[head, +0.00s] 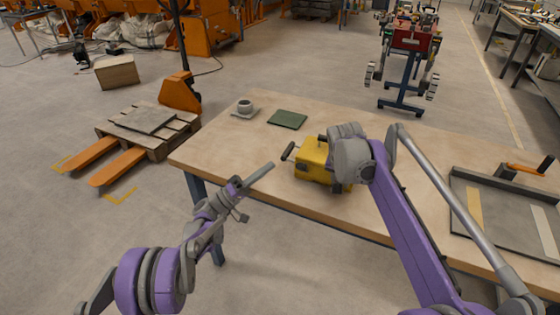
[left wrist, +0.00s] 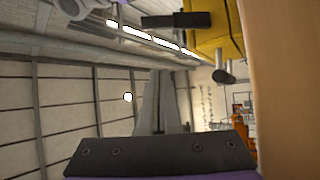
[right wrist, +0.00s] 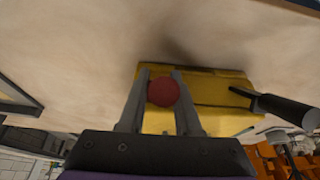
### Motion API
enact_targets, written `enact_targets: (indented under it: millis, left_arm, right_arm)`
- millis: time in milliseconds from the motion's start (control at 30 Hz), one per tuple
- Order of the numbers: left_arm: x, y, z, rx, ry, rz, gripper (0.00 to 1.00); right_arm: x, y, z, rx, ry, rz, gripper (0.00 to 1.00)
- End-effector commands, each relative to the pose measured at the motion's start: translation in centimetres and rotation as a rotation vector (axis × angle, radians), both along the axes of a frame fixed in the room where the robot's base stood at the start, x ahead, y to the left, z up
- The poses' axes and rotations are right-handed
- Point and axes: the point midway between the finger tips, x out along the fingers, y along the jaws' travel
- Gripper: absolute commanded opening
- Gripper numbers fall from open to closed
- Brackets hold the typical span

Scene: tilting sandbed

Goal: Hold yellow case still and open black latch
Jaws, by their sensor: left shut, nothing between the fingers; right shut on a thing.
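The yellow case (head: 314,157) sits near the front edge of the table, its right part hidden behind my right gripper. It also shows in the left wrist view (left wrist: 206,38). A black bar (left wrist: 178,20), which looks like the latch, sticks out from its side there. A black round-ended handle (right wrist: 280,107) is at one end of the case. My right gripper (right wrist: 160,75) is over the case, shut on a round red knob (right wrist: 163,92). My left gripper (head: 272,165) is shut and empty, left of the case and apart from it.
A grey metal tray (head: 505,215) is at the right. A pallet truck (head: 118,165) stands left of the table.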

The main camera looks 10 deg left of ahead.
Motion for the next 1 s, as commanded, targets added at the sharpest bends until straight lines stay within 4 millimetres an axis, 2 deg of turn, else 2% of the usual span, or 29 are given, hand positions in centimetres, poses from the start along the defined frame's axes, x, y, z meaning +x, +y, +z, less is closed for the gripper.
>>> enact_targets:
  millis: [200, 667, 767, 1000]
  left_arm:
    - [-1.0, 1.8, -1.3, 0.0, 0.001, 0.0, 0.0]
    - [-1.1, 2.0, -1.5, 0.0, 0.0, 0.0, 0.0]
    - [-0.9, 2.3, -1.5, 0.006, -0.007, -0.007, 0.0]
    - [0.2, 4.6, -1.1, 0.073, -0.087, -0.105, 0.0]
  right_arm:
    - [0.0, 0.0, 0.0, 0.0, 0.0, 0.001, 0.0]
    - [0.0, 0.0, 0.0, 0.0, 0.0, 0.001, 0.0]
    - [0.0, 0.0, 0.0, -0.001, 0.0, 0.001, 0.0]
    - [0.0, 0.0, 0.0, -0.001, 0.0, 0.001, 0.0]
